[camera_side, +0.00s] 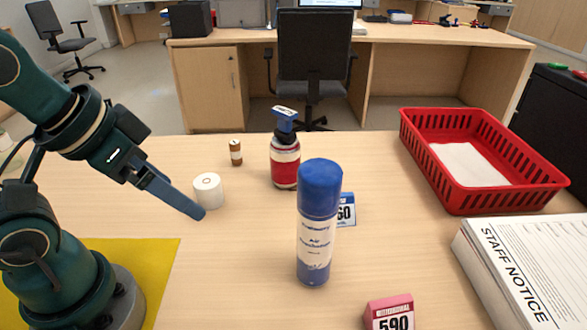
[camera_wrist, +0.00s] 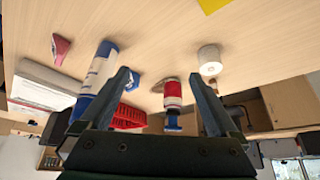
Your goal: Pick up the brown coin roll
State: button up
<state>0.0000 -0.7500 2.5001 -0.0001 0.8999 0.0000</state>
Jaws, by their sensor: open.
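The brown coin roll (camera_side: 235,152) is a small upright cylinder with a white band, standing on the counter toward its far side. My gripper (camera_side: 201,214) is above the counter, nearer the camera than the coin roll and apart from it. In the wrist view my gripper (camera_wrist: 158,74) shows two fingers spread wide with nothing held between them.
A white paper roll (camera_side: 208,191) stands close to my gripper. A red pump bottle (camera_side: 285,165) and a blue-capped spray can (camera_side: 318,225) stand to the right. A red basket (camera_side: 480,202) and a notice stack (camera_side: 525,260) fill the right side. A yellow mat (camera_side: 150,262) lies near my base.

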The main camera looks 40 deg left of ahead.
dwell(0.3)
jog(key=c, duration=0.5)
jog(key=shift+o, duration=0.2)
